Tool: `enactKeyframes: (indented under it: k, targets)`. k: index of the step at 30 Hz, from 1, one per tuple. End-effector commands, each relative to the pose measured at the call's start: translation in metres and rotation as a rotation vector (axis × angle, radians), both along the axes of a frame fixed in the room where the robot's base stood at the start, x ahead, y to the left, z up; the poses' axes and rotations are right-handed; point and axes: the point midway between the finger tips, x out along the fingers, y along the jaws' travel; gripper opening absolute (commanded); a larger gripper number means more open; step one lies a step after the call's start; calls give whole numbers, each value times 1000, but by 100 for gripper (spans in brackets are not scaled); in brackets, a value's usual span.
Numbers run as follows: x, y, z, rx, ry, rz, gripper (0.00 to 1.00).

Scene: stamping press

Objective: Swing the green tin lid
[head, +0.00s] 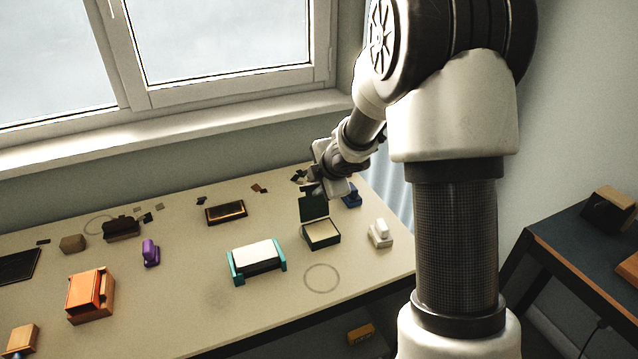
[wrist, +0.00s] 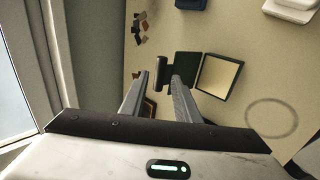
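The green tin (head: 335,241) stands near the right end of the table, with a pale inside showing. Its dark green lid (head: 313,206) stands up, tilted open, at the tin's back edge. In the wrist view the lid (wrist: 186,66) is beside the open tin (wrist: 202,83), and a dark bar-like part (wrist: 161,73) is at the lid's left. My gripper (head: 319,188) is just above and behind the lid. In the wrist view my gripper (wrist: 161,80) is open, its fingers apart with the dark part showing beyond and between the tips. I cannot tell whether they touch it.
A blue stamp (head: 352,196) and a white stamp (head: 380,234) stand right of the tin. A teal-ended white block (head: 257,257) is at its left. A black ink pad (head: 226,212) lies further back. Bare table with a faint ring is in front of the tin.

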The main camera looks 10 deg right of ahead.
Motion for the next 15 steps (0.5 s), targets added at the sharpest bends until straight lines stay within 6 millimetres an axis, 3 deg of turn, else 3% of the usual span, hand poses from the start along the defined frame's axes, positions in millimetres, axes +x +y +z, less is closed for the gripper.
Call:
enactKeyframes:
  k: [7, 12, 15]
  targets:
    - [25, 5, -32, 1, 0, 1, 29]
    - [23, 5, -27, 1, 0, 0, 5]
    - [23, 6, -27, 1, 0, 0, 5]
